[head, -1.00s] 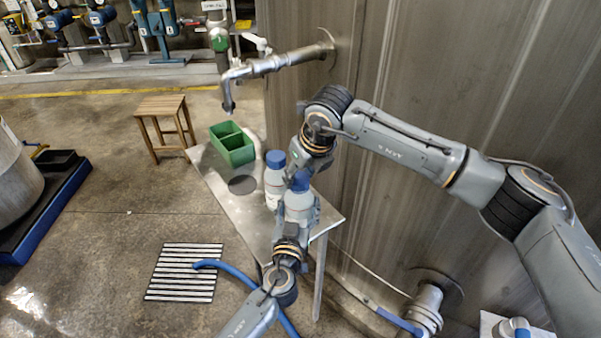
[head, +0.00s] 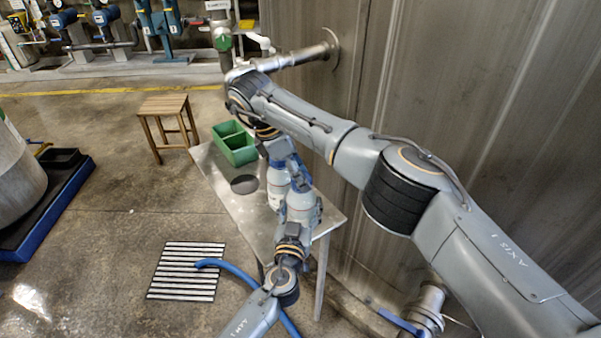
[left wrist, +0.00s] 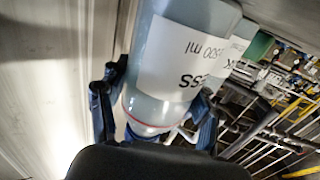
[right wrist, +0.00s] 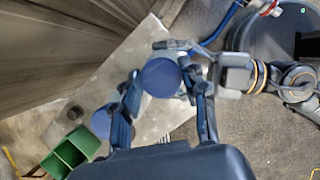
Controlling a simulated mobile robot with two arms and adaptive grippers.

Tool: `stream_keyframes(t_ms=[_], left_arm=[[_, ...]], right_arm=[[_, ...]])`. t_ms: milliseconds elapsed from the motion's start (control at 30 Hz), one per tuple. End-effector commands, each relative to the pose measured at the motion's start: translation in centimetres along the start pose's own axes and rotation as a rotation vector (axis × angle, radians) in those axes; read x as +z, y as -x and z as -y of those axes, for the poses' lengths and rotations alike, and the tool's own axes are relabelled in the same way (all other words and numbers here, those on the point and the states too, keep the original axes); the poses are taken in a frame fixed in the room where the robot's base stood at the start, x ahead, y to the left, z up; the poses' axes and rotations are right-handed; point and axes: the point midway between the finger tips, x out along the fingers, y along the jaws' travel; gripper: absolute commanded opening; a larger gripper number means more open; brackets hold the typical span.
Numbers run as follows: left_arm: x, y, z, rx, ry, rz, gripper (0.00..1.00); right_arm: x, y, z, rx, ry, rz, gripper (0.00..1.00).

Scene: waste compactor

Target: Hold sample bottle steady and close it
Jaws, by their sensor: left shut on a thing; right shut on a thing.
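A white sample bottle (head: 300,203) stands near the right edge of the steel table (head: 222,189). My left gripper (left wrist: 155,112) is shut around its body; the labelled bottle (left wrist: 185,68) fills the left wrist view. My right gripper (head: 299,175) is at the top of this bottle. In the right wrist view, a round blue cap (right wrist: 160,77) sits between its fingers, and my left gripper shows beside it. Whether the cap is seated on the neck is hidden. A second white bottle (head: 275,185) stands just behind; its blue cap (right wrist: 100,122) shows in the right wrist view.
A green two-part bin (head: 236,146) stands at the table's far end. A dark round disc (head: 244,185) lies on the table beside the second bottle. A wooden stool (head: 164,122) stands on the floor beyond. A large metal wall (head: 450,90) bounds the right side.

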Motion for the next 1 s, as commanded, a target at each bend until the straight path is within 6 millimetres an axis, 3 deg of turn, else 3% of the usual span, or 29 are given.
stream_keyframes(t_ms=[367, 400, 500, 833, 1000], left_arm=[[0.1, 0.1, -0.2, 0.004, 0.0, 0.002, 0.0], [0.1, 0.1, -0.2, 0.004, 0.0, 0.002, 0.0], [0.1, 0.1, -0.2, 0.004, 0.001, 0.002, 0.0], [0.1, 0.1, -0.1, 0.003, 0.002, 0.002, 0.0], [0.1, 0.1, -0.1, 0.003, 0.002, 0.002, 0.0]], right_arm=[[0.0, 0.1, 0.0, -0.012, -0.036, -0.002, 0.34], [0.0, 0.1, 0.0, -0.012, -0.035, -0.002, 0.49], [0.0, 0.1, 0.0, -0.012, -0.035, -0.002, 0.66], [0.1, 0.2, 0.0, -0.012, -0.034, -0.001, 0.66], [0.7, 1.6, -0.1, -0.01, -0.035, 0.0, 0.66]])
